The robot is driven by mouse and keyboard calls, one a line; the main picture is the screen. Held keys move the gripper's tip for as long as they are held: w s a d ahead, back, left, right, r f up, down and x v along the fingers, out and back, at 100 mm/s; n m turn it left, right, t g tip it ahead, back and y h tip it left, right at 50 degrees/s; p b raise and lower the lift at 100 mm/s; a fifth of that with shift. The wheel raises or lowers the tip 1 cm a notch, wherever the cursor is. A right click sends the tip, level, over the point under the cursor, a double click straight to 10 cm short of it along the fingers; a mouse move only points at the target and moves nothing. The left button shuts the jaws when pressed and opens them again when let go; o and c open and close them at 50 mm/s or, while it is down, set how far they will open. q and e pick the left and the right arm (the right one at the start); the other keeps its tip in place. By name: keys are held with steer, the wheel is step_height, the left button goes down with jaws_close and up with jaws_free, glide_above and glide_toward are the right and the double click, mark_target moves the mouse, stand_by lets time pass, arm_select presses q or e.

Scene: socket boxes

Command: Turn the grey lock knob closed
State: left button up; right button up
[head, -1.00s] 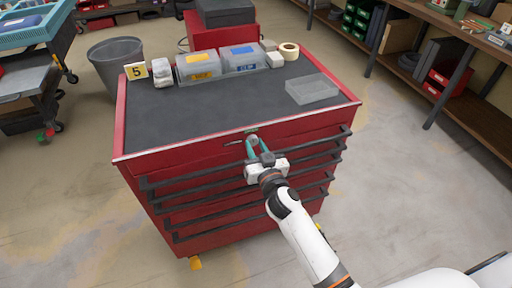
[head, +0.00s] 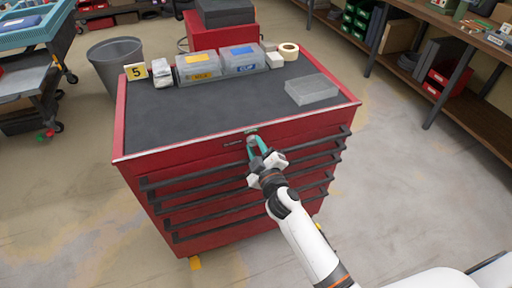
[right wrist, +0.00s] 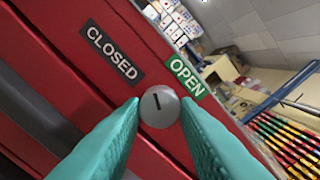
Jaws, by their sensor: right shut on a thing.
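The grey lock knob (right wrist: 160,107) is a round disc with a short dark mark on the red cabinet front. In the right wrist view the mark runs nearly upright, toward the gap between the black CLOSED label (right wrist: 112,53) and the green OPEN label (right wrist: 186,77). My right gripper (head: 254,142) is shut on the knob, with one teal finger on each side of it. In the head view the knob is small and partly hidden by the fingertips. My left gripper is not in view.
The red tool cabinet (head: 120,130) has several dark drawer handles below the knob, close to my right gripper. Its top holds two lidded bins (head: 198,68), a tape roll (head: 289,51), a number 5 card (head: 136,71) and a clear grey tray (head: 312,89).

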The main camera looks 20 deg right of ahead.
steer(key=n, duration=0.5)
steer(key=shift+n, duration=0.4)
stand_by(0.3)
steer(key=o, duration=1)
